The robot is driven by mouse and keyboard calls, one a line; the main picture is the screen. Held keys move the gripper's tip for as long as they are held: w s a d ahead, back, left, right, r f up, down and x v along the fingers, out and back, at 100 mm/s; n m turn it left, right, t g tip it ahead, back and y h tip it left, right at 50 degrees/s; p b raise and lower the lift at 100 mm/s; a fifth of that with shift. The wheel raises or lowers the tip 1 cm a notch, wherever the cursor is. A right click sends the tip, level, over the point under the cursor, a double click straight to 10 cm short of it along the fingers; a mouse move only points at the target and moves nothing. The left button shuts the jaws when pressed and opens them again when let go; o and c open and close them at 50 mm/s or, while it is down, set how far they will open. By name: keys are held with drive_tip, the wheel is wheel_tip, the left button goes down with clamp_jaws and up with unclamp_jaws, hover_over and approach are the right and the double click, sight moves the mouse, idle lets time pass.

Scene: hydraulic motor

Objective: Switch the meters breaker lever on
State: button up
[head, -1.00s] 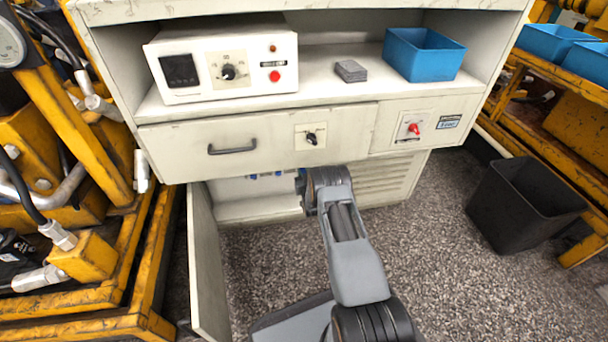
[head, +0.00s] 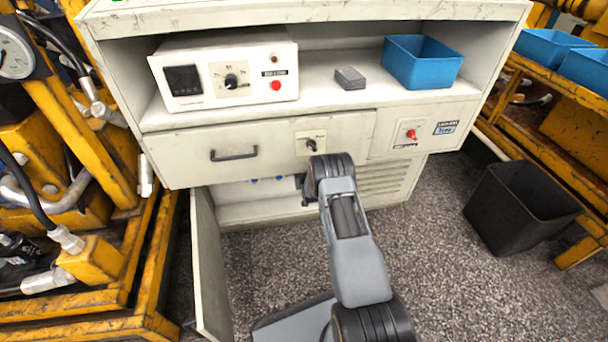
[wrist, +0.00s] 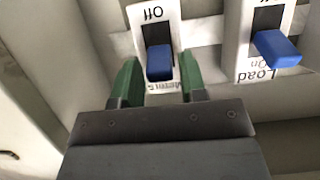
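In the wrist view the meters breaker, its label upside down and partly hidden, has a blue lever (wrist: 159,63) at the lower end of its dark slot, on the side away from the "Off" marking (wrist: 153,13). My gripper (wrist: 159,78) is open, with one green finger on each side of this lever. Whether the fingers touch it is unclear. In the head view the gripper is hidden under the cabinet drawer, behind my arm.
The load breaker's blue lever (wrist: 277,48) is close on the right in the wrist view. The cabinet door (head: 208,262) hangs open on the left in the head view. The drawer front (head: 260,153) overhangs the lower opening. A black bin (head: 520,205) stands on the right.

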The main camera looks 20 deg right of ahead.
drive_tip(key=shift+o, duration=0.9)
drive_tip(key=p+v, duration=0.5)
drive_tip(key=v, duration=0.8)
drive_tip(key=shift+s+r+p, duration=0.2)
drive_tip(key=shift+s+p, duration=0.1)
drive_tip(key=shift+p, duration=0.05)
drive_tip(key=shift+s+a, duration=0.1)
